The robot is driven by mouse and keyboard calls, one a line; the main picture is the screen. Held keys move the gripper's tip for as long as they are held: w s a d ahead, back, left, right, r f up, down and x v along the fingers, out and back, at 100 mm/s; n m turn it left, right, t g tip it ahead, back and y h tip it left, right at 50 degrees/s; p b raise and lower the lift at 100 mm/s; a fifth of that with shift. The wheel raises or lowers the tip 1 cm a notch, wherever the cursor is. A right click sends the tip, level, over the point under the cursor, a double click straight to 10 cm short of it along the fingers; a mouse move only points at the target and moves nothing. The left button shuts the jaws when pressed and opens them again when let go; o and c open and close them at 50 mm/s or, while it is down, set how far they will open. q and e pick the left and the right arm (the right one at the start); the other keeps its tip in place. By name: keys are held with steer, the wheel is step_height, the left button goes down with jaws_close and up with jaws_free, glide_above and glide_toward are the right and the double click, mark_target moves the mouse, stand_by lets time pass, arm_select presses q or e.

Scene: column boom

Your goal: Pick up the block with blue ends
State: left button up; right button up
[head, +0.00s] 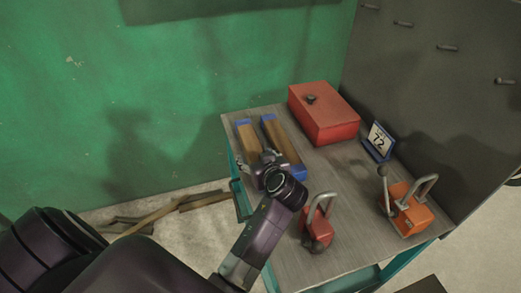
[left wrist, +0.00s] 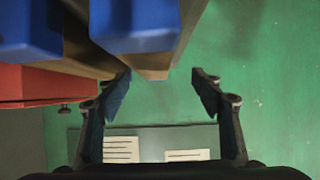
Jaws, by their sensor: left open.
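Two wooden blocks with blue ends lie side by side on the table in the head view: a left block (head: 249,138) and a right block (head: 281,138). My left gripper (head: 252,165) is at the near end of the left block and hides that end. In the left wrist view two blue block ends show at the top, one at the left (left wrist: 27,30) and one nearer the middle (left wrist: 135,18). The open, empty fingers of my left gripper (left wrist: 161,82) stand below them, apart. My right gripper is not in view.
The table (head: 335,190) also bears a red box (head: 325,115), a small sign reading 72 (head: 378,141), a red padlock-like object (head: 317,228) and an orange one (head: 406,211). A grey pegboard (head: 445,110) stands behind at right. Wood scraps (head: 150,217) lie on the floor.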

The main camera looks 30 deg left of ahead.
mark_target(256, 151)
arm_select(q)
steer(key=shift+w+a+f, duration=0.25)
steer(key=shift+w, duration=0.25)
steer(key=shift+w+a+f, duration=0.2)
steer(key=shift+w+f, duration=0.05)
steer(key=shift+w, duration=0.25)
steer(key=shift+w+a+f+p, duration=0.1)
steer(key=shift+a+f+p, duration=0.1)
steer(key=shift+a+p, duration=0.3)
steer(key=shift+w+a, duration=0.15)
steer(key=shift+a, duration=0.05)
steer(key=x, duration=0.1)
steer(key=p+x, duration=0.1)
steer(key=x, duration=0.2)
steer(key=shift+w+d+f, duration=0.25)
steer(key=shift+w, duration=0.1)
steer(key=shift+a+f, duration=0.1)
steer(key=shift+a, duration=0.05)
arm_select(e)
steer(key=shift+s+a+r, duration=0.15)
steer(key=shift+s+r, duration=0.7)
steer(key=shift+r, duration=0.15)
